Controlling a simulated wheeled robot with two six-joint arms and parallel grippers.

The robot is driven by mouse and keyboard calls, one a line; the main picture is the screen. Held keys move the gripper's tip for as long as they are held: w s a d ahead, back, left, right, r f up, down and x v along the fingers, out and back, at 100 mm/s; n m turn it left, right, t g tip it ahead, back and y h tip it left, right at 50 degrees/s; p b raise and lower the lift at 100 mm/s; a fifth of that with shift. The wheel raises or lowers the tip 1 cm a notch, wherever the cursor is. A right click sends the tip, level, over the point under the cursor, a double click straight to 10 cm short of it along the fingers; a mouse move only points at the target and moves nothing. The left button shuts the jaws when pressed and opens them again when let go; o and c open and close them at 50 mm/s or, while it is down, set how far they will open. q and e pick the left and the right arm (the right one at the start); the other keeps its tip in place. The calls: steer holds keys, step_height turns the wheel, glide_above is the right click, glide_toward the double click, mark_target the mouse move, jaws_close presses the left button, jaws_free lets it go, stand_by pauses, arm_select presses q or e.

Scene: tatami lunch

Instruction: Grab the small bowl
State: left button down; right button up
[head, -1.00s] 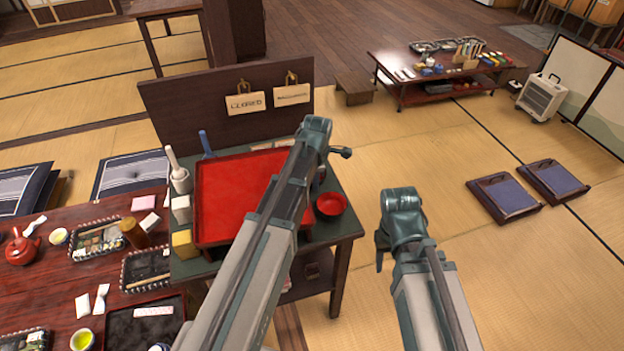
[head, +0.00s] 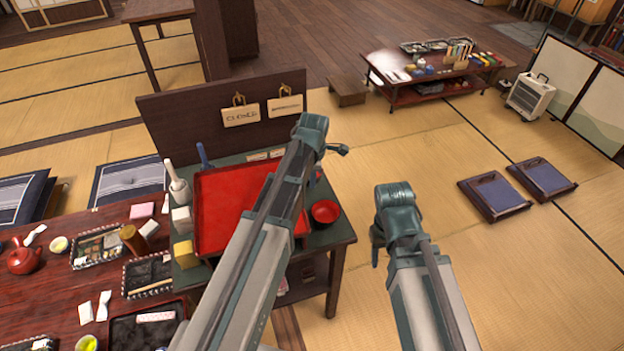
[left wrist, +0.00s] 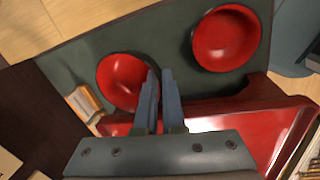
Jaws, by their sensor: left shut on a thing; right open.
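Two red bowls with dark rims show in the left wrist view, a left one (left wrist: 122,80) and a right one (left wrist: 226,38), both on the dark green stand top. My left gripper (left wrist: 160,78) is shut with its fingers at the right rim of the left bowl. In the head view my left forearm hides the left gripper's fingers. One red bowl (head: 325,211) shows there, right of that arm. I cannot tell which of the two it is. My right gripper (head: 377,248) is open and empty, hanging over the tatami right of the stand.
A red tray (head: 215,190) lies on the stand (head: 338,232), partly behind my left arm. An upright board with two hanging signs (head: 175,125) backs the stand. A laid dark wooden table (head: 55,280) adjoins at left. Tatami at right is open up to two cushions (head: 492,193).

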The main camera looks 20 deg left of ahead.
arm_select(q)
steer(key=shift+r+p, duration=0.5)
steer(key=shift+r, duration=0.4)
steer(key=s+d, duration=0.1)
steer(key=d, duration=1.8)
steer(key=shift+s, duration=0.4)
